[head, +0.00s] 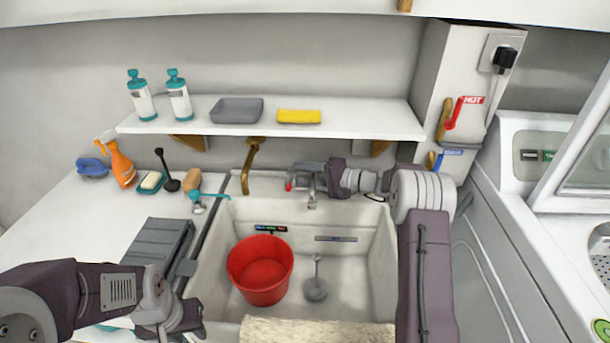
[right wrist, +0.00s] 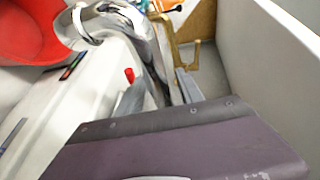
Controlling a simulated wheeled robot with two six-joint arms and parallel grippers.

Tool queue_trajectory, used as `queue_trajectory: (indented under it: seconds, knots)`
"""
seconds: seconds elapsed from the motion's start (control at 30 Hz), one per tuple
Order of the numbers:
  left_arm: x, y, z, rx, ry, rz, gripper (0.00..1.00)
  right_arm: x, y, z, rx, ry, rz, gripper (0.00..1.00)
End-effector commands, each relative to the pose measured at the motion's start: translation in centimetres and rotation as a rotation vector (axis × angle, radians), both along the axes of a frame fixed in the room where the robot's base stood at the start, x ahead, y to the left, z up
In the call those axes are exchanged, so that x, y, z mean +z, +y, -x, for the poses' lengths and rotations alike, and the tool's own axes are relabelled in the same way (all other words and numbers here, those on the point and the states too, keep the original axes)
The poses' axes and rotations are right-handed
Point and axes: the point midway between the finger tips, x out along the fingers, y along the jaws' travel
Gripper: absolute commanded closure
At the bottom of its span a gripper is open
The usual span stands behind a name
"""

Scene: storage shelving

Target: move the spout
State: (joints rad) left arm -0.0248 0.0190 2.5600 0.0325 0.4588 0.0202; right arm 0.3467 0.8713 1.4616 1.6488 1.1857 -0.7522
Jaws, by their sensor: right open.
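The chrome spout (head: 312,194) stands at the back of the white sink (head: 385,235), its end over the basin. It also shows in the right wrist view (right wrist: 147,40), curving up and left to a round open end. My right gripper (head: 304,180) is open at the spout, reaching in from the right. In the wrist view its grey fingers (right wrist: 160,88) lie on either side of the spout's lower part; contact is unclear. A small red knob (right wrist: 129,75) shows beside the near finger. My left gripper (head: 182,318) is low at the left, by the sink's front-left corner; its fingertips are unclear.
A red bucket (head: 260,269) and a grey strainer (head: 316,283) are in the basin. A brass hooked fitting (head: 251,165) stands behind, left of the spout. A shelf (head: 350,121) overhangs the back.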

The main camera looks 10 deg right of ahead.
Motion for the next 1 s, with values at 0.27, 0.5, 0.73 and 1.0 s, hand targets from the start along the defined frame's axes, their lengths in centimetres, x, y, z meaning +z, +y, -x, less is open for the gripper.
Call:
queue_trajectory:
  seconds: [0.27,0.5,0.73,1.0]
  knots:
    - [0.0,0.0,0.0,0.0,0.0,0.0,0.64,0.01,-0.02,0.03,0.001,-0.001,0.0,1.0]
    - [0.0,0.0,0.0,0.0,0.0,0.0,0.64,-0.01,-0.01,0.05,0.001,0.0,0.001,1.0]
    - [-0.01,0.0,0.0,0.0,0.0,0.0,0.64,-0.02,-0.02,0.06,0.001,0.0,0.001,1.0]
    - [-0.01,0.0,0.0,0.0,0.0,0.0,0.64,-0.04,-0.02,0.07,0.001,0.001,0.001,1.0]
